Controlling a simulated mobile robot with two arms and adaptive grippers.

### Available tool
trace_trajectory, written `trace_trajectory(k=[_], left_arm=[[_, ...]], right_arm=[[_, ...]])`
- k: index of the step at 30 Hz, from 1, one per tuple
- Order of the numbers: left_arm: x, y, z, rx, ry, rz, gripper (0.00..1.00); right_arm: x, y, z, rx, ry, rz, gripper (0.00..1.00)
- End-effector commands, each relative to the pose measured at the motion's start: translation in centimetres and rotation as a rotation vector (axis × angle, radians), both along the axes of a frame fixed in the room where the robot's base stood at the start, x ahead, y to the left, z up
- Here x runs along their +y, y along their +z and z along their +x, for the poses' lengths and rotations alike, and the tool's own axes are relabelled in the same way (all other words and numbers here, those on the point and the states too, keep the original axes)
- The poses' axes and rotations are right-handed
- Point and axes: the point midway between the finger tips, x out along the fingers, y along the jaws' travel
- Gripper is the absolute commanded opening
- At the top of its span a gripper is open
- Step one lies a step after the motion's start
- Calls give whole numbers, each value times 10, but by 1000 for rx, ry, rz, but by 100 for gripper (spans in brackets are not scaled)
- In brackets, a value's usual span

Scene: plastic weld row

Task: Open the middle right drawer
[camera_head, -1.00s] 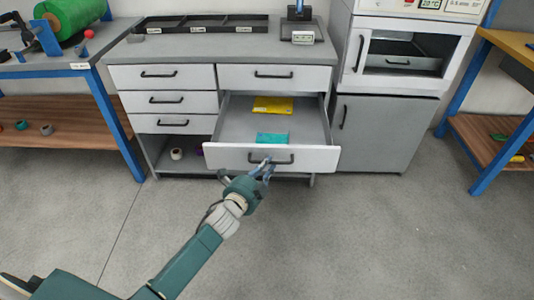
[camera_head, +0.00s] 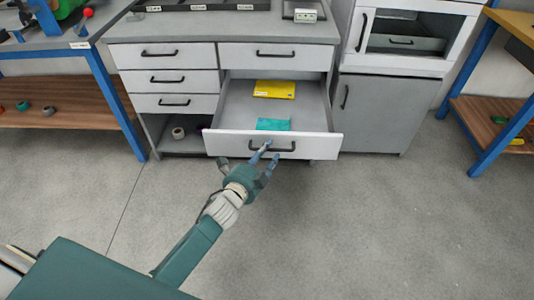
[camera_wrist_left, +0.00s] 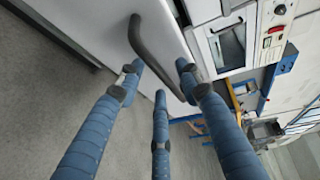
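The middle right drawer (camera_head: 219,142) is pulled well out of the grey cabinet. Its white front carries a dark bar handle (camera_head: 287,149). A yellow packet (camera_head: 274,89) and a teal packet (camera_head: 273,125) lie inside. My left gripper (camera_head: 262,161) is just in front of the handle, with its fingers spread. In the left wrist view, the handle (camera_wrist_left: 150,43) passes just beyond the open fingertips (camera_wrist_left: 159,77), and the fingers are not closed around it. Whether a fingertip touches the handle is unclear. My right gripper is in neither view.
The upper right drawer (camera_head: 305,57) and the left drawers (camera_head: 200,80) are shut. An open shelf with a tape roll (camera_head: 178,133) is at lower left. A grey unit with a door (camera_head: 385,115) stands right. Blue-legged benches flank both sides. The floor (camera_head: 400,230) in front is clear.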

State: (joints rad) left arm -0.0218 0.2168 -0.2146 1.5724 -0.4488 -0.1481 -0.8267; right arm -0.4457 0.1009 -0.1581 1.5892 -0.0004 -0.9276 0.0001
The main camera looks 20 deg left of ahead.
Motion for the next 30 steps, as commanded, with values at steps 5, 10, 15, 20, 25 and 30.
trace_trajectory(k=[5, 10, 15, 20, 25, 30], left_arm=[[0, 0, -1, 0, -1, 1, 35], [2, 2, -16, 2, -1, 1, 35], [6, 8, -51, 2, -1, 1, 35], [10, 14, -84, 3, -1, 0, 35], [13, 19, -108, 2, 0, 0, 35], [14, 22, -117, 0, 0, 0, 35]], right_arm=[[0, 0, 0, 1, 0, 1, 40], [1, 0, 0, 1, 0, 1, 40], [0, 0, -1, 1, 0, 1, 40], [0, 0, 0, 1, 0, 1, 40], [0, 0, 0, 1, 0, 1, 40], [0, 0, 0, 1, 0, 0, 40]])
